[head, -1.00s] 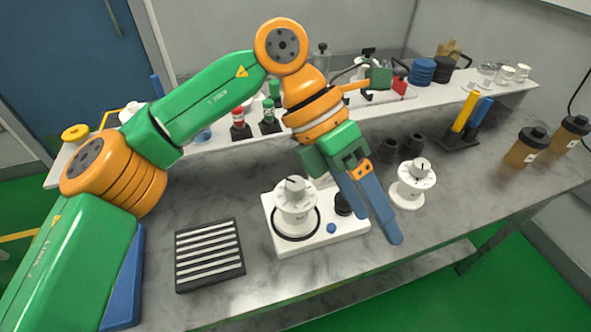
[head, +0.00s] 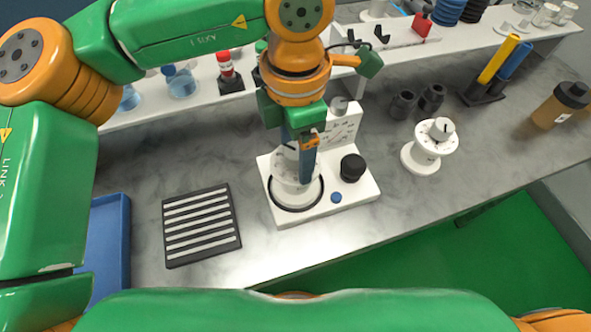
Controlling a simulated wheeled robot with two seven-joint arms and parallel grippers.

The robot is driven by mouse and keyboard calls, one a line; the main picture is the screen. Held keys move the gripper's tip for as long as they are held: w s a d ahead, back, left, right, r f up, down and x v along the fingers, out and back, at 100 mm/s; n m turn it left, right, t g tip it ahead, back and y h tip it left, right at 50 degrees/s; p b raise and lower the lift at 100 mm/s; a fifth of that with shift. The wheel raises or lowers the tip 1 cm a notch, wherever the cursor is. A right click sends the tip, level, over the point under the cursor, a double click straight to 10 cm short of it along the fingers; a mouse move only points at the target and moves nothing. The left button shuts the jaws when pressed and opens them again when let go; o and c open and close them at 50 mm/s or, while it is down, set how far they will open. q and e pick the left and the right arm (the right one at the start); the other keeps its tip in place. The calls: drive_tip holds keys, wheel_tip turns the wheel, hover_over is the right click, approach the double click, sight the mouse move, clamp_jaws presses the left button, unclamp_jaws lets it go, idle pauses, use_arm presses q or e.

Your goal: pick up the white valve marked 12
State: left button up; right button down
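One white valve (head: 284,170) with a round dial stands on a white base unit (head: 345,204), inside a dark ring. A second white valve (head: 421,155) with a knob and dial markings stands on the counter to the right. The number on either valve is too small to read. My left gripper (head: 306,178) points down, its blue fingers in front of the valve on the base unit and partly hiding it. I cannot tell whether the fingers touch it or how far apart they are. My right gripper is not in view.
The base unit carries a black knob (head: 352,168) and a blue button (head: 336,197). A black striped pad (head: 201,225) lies to the left, near a blue tray (head: 110,235). Black cups (head: 402,104) stand behind the second valve. Bottles line the raised shelf (head: 205,102).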

use_arm(q)
clamp_jaws()
idle(1.2)
